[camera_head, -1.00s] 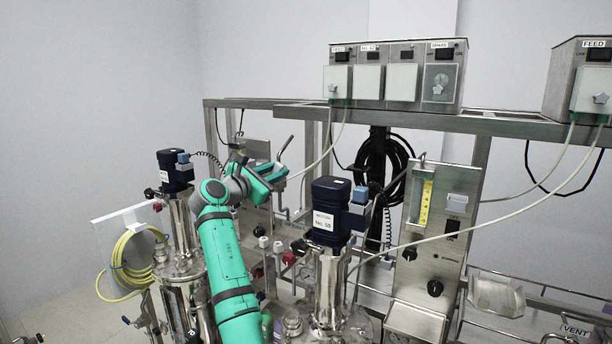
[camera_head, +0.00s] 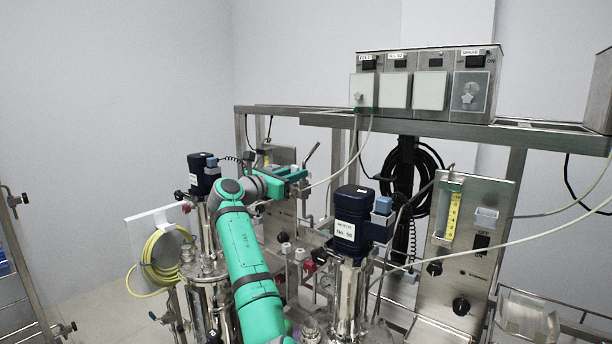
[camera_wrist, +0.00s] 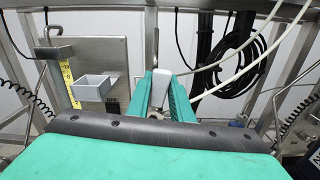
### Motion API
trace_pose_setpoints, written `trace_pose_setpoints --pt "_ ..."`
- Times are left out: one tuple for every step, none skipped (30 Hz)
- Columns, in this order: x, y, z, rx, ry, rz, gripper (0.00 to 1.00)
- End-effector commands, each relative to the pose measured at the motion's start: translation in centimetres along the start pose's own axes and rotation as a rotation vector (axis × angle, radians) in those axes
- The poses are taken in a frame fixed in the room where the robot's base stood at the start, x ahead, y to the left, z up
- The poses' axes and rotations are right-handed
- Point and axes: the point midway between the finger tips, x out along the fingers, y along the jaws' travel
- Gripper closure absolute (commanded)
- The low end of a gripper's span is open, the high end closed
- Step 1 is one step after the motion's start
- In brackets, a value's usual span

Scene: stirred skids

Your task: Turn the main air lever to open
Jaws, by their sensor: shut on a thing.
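The main air lever (camera_head: 311,152) shows in the head view as a slim dark handle, tilted up to the right, in front of the rear frame. My gripper (camera_head: 301,181) is at its lower part, and the handle's end rises above the jaws. In the wrist view my gripper (camera_wrist: 164,92) has its two teal fingers close together, with a pale grey piece between them. The jaws are shut on the lever. The lever's pivot and the exact contact are hidden by the fingers and arm.
A control panel (camera_head: 470,235) with black knobs is at right. Hoses hang from the switch boxes (camera_head: 425,82). Yellow hose (camera_head: 160,255) hangs at left.

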Motion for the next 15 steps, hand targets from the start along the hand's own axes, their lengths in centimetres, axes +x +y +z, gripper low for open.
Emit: trace_pose_setpoints --pt "-0.34 0.41 0.00 -0.001 -0.001 0.006 1.00" --pt "-0.36 0.44 0.00 -0.002 -0.001 0.006 1.00" --pt "-0.38 0.46 -0.01 -0.002 -0.001 0.007 1.00" --pt "-0.39 0.47 -0.01 -0.002 -0.001 0.007 1.00" --pt "-0.40 0.48 -0.01 -0.001 -0.001 0.007 1.00" --pt "-0.40 0.49 -0.01 -0.001 -0.001 0.007 1.00" --pt "-0.41 0.50 -0.01 -0.001 -0.001 0.008 1.00" --pt "-0.41 0.50 -0.01 -0.001 -0.001 0.008 1.00" --pt "-0.42 0.51 -0.02 -0.001 -0.001 0.008 1.00" --pt "-0.42 0.51 -0.01 -0.001 -0.001 0.008 0.78" --pt "-0.43 0.52 -0.01 -0.001 -0.001 0.008 0.71" --pt "-0.41 0.50 -0.01 -0.001 -0.001 0.008 0.61" --pt "-0.37 0.46 -0.01 -0.001 -0.001 0.007 0.61" --pt "-0.32 0.40 -0.01 -0.001 -0.001 0.006 0.61" --pt "-0.25 0.31 -0.01 -0.001 -0.001 0.005 0.61"
